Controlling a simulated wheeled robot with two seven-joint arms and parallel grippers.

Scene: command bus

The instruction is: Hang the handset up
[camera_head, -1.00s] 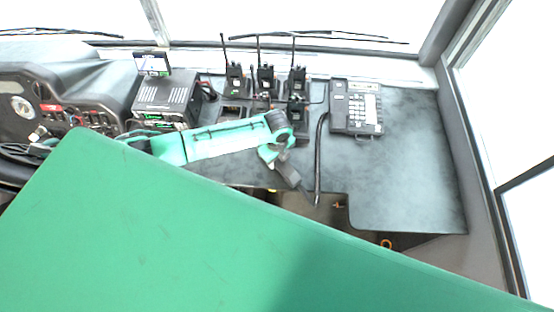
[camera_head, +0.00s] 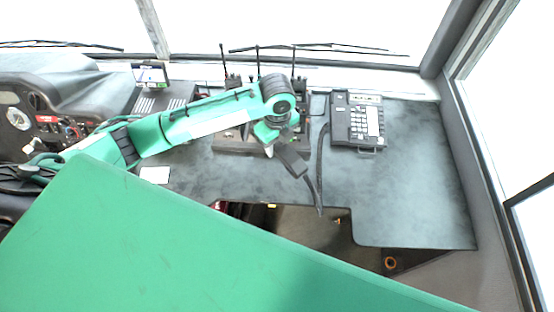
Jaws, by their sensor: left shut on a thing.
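My left gripper (camera_head: 309,180) reaches in from the left, over the front part of the counter. It is shut on the handset (camera_head: 320,152), a long, thin, dark shape seen nearly edge-on. The handset points away from me, its near end close to the counter's front edge. How high it is above the counter is hard to tell. The desk phone (camera_head: 358,122), dark with a keypad and a pale panel, lies just right of the handset's far end, apart from it in the picture. My right gripper is not in view.
Several handheld radios with upright antennas (camera_head: 257,62) stand behind my left arm, partly hidden, in a dark charger base (camera_head: 228,142). A small screen (camera_head: 151,74) and the dashboard (camera_head: 38,112) are at left. The counter (camera_head: 415,180) is clear right of the phone.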

